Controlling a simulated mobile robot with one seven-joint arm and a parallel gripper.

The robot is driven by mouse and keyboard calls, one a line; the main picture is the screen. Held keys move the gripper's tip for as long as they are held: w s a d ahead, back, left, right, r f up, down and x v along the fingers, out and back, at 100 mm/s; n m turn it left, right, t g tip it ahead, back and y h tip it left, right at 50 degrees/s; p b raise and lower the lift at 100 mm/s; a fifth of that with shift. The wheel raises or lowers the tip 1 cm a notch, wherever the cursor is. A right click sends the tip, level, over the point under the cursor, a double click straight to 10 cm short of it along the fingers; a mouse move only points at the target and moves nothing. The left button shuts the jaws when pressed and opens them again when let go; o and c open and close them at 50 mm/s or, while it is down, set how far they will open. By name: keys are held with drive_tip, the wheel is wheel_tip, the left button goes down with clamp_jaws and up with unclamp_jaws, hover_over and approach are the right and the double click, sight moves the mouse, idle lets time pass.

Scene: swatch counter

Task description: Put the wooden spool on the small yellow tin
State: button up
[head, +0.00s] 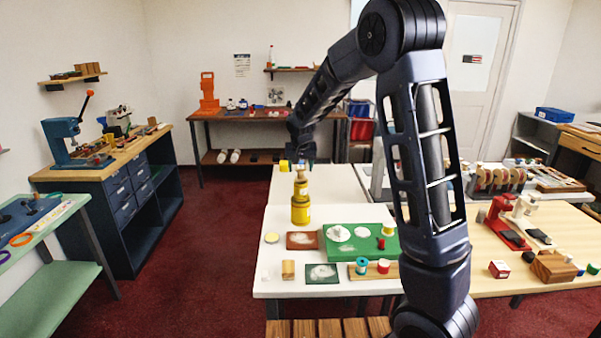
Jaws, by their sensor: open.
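A yellow stack stands on the white counter (345,187). Its lower part is a wide yellow tin (300,214), and on it is a narrower, small yellow tin (300,190). A small tan piece that looks like the wooden spool (300,177) sits upright on top of the small tin. My gripper (299,166) is open, pointing down right above the stack. At this size I cannot tell whether the fingers are around the spool's top or just clear of it.
The white counter left of the stack is clear.

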drive_tip(key=v, duration=0.9)
drive_tip(key=s+d+r, duration=0.3)
drive_tip(key=s+d, duration=0.5)
drive_tip(key=d, duration=0.1)
drive_tip(key=s+d+r, duration=0.3)
drive_tip(key=s+d, duration=0.5)
drive_tip(key=d, duration=0.1)
drive_tip(key=s+d+f, duration=0.1)
drive_tip(key=s+d, duration=0.2)
drive_tip(key=s, duration=0.6)
drive_tip(key=s+d+f, duration=0.2)
drive_tip(key=s+d, duration=0.2)
drive_tip(key=s, duration=0.6)
drive_tip(key=shift+s, duration=0.15)
